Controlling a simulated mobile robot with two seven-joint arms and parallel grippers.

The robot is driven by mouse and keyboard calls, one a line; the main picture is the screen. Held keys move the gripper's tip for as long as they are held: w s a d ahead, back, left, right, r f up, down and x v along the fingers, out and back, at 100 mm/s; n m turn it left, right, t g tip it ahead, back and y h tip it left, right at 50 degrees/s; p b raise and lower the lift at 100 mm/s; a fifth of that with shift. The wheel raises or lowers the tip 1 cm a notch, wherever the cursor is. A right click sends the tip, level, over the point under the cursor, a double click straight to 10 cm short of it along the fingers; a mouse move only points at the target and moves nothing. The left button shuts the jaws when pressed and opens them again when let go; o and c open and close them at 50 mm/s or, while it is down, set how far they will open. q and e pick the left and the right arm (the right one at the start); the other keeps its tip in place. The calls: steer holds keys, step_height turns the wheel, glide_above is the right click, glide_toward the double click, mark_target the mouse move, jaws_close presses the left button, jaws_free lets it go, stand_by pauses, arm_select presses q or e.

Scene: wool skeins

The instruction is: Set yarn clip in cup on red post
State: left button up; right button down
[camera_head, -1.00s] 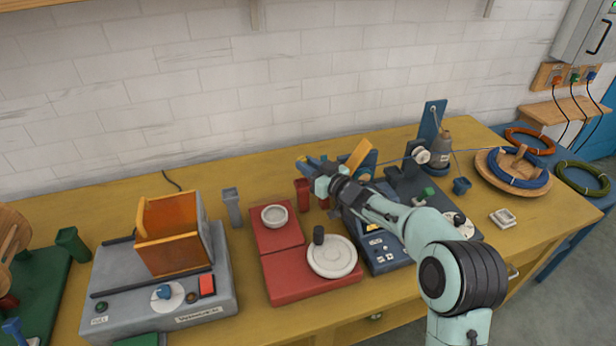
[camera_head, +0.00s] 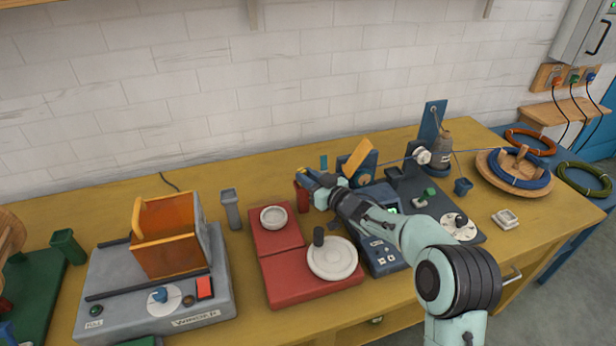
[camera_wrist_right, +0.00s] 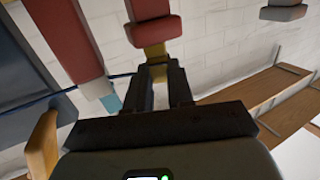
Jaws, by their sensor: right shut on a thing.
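My right gripper (camera_head: 309,177) is over the red post (camera_head: 302,198). In the right wrist view its dark fingers (camera_wrist_right: 161,76) are shut on a small yellow piece, which I take to be the yarn clip (camera_wrist_right: 156,51). This view looks upside down, and the post's flared cup (camera_wrist_right: 152,29) shows right by the clip. I cannot tell whether the clip is inside the cup or just at its mouth. In the head view the clip is too small to make out clearly. My left gripper is not in view.
A red base with a white bowl (camera_head: 273,217) and a round white plate (camera_head: 332,258) lies in front. A grey post (camera_head: 231,209) stands left. A blue instrument (camera_head: 380,255) is under my right arm. A tilted yellow block (camera_head: 357,157) stands close behind the gripper.

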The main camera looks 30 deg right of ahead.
steer(key=c, duration=1)
jaws_free()
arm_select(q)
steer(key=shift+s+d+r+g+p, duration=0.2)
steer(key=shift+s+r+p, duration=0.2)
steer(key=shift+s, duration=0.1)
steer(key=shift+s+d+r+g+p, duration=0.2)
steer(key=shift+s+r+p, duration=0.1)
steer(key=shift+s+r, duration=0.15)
arm_select(e)
steer(key=s+d+r, duration=0.1)
steer(key=s+d, duration=0.1)
steer(key=s, duration=1)
steer(key=shift+r, duration=0.4)
